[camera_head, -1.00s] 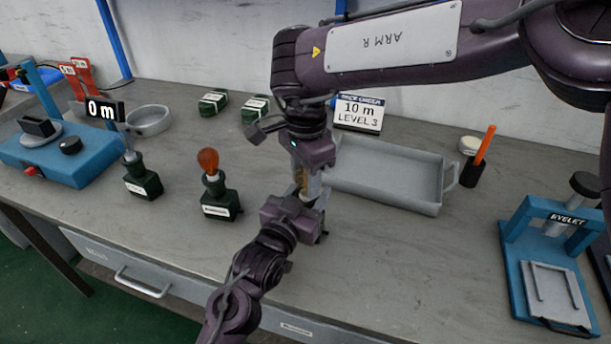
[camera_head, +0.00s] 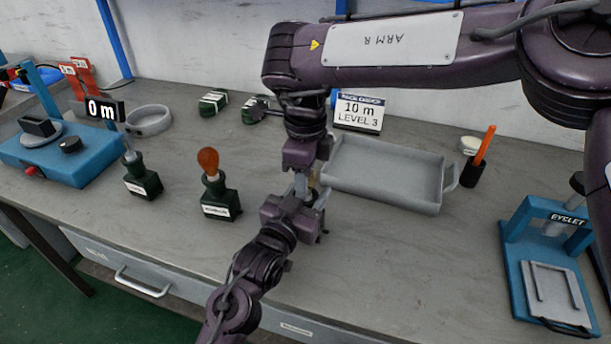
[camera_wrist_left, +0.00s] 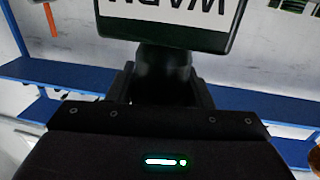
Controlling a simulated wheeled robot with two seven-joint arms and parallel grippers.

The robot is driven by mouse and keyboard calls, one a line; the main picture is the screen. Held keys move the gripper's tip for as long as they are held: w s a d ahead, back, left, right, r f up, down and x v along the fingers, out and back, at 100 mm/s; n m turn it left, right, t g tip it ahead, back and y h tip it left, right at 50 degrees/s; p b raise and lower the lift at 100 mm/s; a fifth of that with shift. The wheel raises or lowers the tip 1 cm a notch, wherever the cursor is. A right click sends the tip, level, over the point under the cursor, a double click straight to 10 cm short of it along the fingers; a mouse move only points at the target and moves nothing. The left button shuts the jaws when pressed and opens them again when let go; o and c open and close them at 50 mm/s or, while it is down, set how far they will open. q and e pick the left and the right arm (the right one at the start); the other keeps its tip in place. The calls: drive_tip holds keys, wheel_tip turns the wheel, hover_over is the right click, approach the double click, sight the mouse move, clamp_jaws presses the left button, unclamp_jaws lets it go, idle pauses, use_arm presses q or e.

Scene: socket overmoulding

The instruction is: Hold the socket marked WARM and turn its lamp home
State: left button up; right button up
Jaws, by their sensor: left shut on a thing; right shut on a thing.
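The socket marked WARM shows in the left wrist view, where its white label (camera_wrist_left: 180,10) is cut off by the top edge. Its dark neck (camera_wrist_left: 167,65) sits between the jaws of my left gripper (camera_wrist_left: 165,92). In the head view my left gripper (camera_head: 304,208) is shut on it and mostly hides it. My right gripper (camera_head: 307,181) comes down from above, just over the left one, and is shut on the lamp. Only a small pale sliver of the lamp (camera_head: 314,183) shows between the fingers. How deep the lamp sits is hidden.
A dark green socket (camera_head: 220,203) with an amber lamp and another dark socket (camera_head: 143,182) stand at left. A grey tray (camera_head: 385,195) lies right behind the grippers. A blue eyelet press (camera_head: 520,235) stands at right.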

use_arm(q)
drive_tip(key=shift+f, duration=0.4)
use_arm(e)
drive_tip(key=m, duration=0.5)
drive_tip(key=shift+w+r+m, duration=0.1)
drive_tip(key=shift+r+m, duration=0.05)
drive_tip(key=shift+m, duration=0.25)
drive_tip(key=m, duration=0.4)
use_arm(q)
drive_tip(key=shift+f, duration=0.1)
use_arm(e)
drive_tip(key=m, duration=0.5)
drive_tip(key=shift+d+r, duration=0.1)
drive_tip(key=m, duration=0.4)
drive_tip(key=shift+m, duration=0.3)
drive_tip(key=o, duration=0.7)
use_arm(q)
drive_tip(key=shift+s, duration=0.1)
use_arm(e)
drive_tip(key=shift+o, duration=1.4)
